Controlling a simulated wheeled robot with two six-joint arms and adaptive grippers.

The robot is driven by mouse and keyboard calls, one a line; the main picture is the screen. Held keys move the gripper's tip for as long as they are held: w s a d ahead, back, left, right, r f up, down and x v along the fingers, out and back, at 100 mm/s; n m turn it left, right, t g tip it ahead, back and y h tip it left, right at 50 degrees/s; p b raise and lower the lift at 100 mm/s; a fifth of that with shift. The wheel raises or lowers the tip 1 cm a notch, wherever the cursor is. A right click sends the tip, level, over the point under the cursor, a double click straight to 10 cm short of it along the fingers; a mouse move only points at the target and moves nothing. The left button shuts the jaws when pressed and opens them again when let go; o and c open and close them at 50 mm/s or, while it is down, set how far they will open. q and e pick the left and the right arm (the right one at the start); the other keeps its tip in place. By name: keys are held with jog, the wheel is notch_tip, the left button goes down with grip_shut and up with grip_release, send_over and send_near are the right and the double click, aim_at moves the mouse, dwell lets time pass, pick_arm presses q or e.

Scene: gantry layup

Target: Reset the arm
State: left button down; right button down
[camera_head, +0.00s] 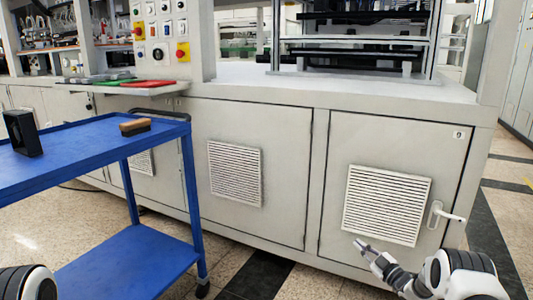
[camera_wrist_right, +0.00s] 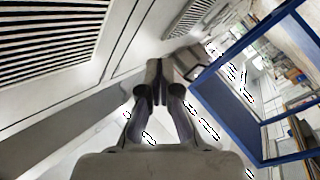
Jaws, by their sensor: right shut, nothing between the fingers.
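My right arm (camera_head: 455,272) comes in at the lower right of the head view. Its gripper (camera_head: 360,243) is in front of the grey cabinet, just below and left of the vent on the right door. In the right wrist view the two fingers of the right gripper (camera_wrist_right: 157,70) meet, shut and empty. At the lower left of the head view a rounded white and black part of my left arm (camera_head: 28,283) shows. My left gripper is outside both views.
A blue cart (camera_head: 95,145) stands at the left with a brown brush (camera_head: 135,127) and a black holder (camera_head: 22,133) on top. The grey cabinet (camera_head: 285,150) fills the middle; its right door has a white handle (camera_head: 440,214). Open floor (camera_head: 335,289) shows at the bottom.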

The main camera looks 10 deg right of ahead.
jog(key=s+a+f+m+g+h, duration=0.1)
jog(key=s+a+f+m+g, duration=0.1)
jog(key=a+f, duration=0.35)
jog(key=s+a+f+m+g, duration=0.1)
jog(key=a+f+m, duration=0.1)
jog(key=a, duration=0.7)
jog(key=s+a+f+m+g, duration=0.1)
jog(key=s+a+f+g, duration=0.1)
jog(key=s+a+f, duration=0.3)
jog(key=s+a+f+m+g+h, duration=0.1)
jog(key=s+a+g, duration=0.15)
jog(key=s, duration=0.45)
jog(key=s+a+f+m+g, duration=0.1)
jog(key=s+a+f+g, duration=0.15)
jog(key=s+f, duration=0.2)
jog(key=s+d+m+g+h, duration=0.1)
jog(key=s+m+g+h, duration=0.55)
jog(key=s, duration=2.35)
notch_tip(320, 180, up, 37)
jog(key=w+n+g+y+p, duration=0.1)
jog(key=n+g+y+p, duration=0.1)
jog(key=p, duration=3.5)
jog(key=shift+n+y, duration=0.35)
jog(key=shift+y, duration=0.2)
jog(key=shift+d+r, duration=0.1)
